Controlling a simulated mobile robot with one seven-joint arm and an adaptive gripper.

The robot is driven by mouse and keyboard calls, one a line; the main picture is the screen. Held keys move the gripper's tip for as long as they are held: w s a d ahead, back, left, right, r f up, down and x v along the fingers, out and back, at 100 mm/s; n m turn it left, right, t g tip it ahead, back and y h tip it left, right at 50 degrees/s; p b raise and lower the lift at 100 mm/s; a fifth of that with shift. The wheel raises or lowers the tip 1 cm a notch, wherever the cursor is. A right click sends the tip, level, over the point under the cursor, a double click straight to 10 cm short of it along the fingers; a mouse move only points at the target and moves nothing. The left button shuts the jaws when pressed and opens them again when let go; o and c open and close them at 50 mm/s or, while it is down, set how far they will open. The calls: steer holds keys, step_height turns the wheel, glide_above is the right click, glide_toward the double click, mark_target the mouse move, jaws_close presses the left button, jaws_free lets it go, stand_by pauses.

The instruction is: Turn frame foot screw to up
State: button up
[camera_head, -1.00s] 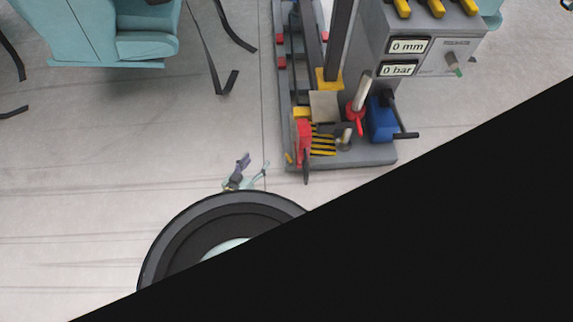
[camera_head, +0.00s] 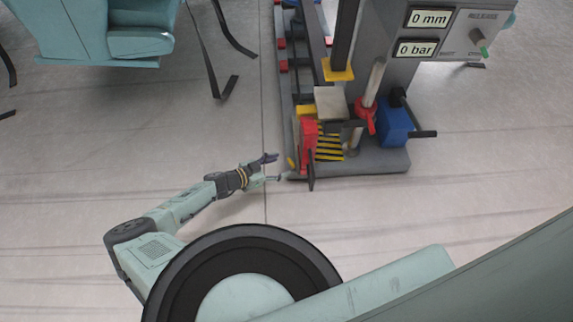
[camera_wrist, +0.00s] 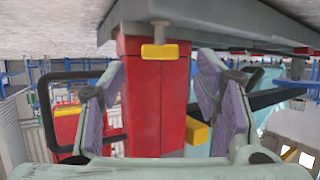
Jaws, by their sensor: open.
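A small yellow T-shaped handle (camera_wrist: 160,51) on a short grey stem, which looks like the frame foot screw, sits in front of a red block (camera_wrist: 157,100) in the wrist view. In the head view, a small yellow piece (camera_head: 291,163) at the machine's lower left corner appears to be the same screw. My gripper (camera_head: 274,168) is open and empty, just left of that corner. In the wrist view, its two purple-padded fingers (camera_wrist: 160,90) stand on either side of the red block. The yellow handle lies between them, beyond their tips, with no contact visible.
The grey machine base (camera_head: 375,161) carries a red lever (camera_head: 367,113), a blue block (camera_head: 393,122) and a yellow-black striped plate (camera_head: 329,141). A display panel (camera_head: 425,30) stands above. A teal seat (camera_head: 140,42) is at upper left. Floor left of the machine is mostly clear.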

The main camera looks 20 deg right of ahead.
mark_target(290, 163)
steer(key=shift+x, duration=1.95)
steer(key=shift+c, duration=0.3)
